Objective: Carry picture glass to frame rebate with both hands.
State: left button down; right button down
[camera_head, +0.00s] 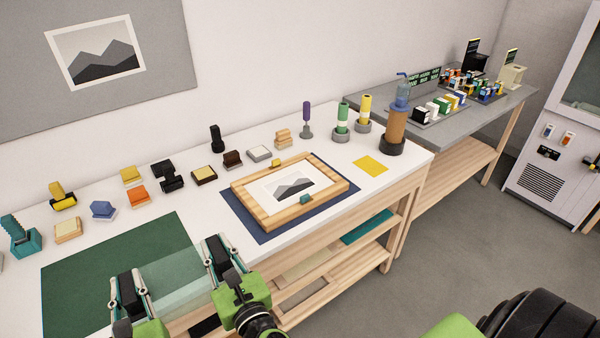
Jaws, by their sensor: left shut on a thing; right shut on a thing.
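The picture glass (176,277) is a clear, pale greenish pane. It is held between my two grippers over the front edge of the bench, at the green mat. My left gripper (130,288) is shut on its left side. My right gripper (219,258) is shut on its right side. The wooden picture frame (243,200) lies flat on a dark blue mat (262,232), to the right of and beyond the glass. A mountain print (290,187) lies inside the frame. The frame's rebate is too small to make out.
A green mat (95,270) covers the bench's left front. Several small blocks and tools stand along the back, including a black stamp-like tool (216,138). A small teal piece (306,199) and a yellow piece (276,163) sit at the frame. A brown cylinder (396,125) stands at the right end.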

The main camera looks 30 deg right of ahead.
aim_at(290, 186)
jog(key=i+l, duration=0.1)
jog(key=l, duration=0.35)
jog(key=i+l, duration=0.1)
jog(key=l, duration=0.3)
jog(key=i+l, duration=0.15)
jog(key=l, duration=0.3)
jog(key=i+l+u, duration=0.1)
jog(key=l, duration=0.3)
jog(key=i+l, duration=0.2)
jog(key=l, duration=0.15)
jog(key=i+l, duration=0.15)
jog(key=l, duration=0.15)
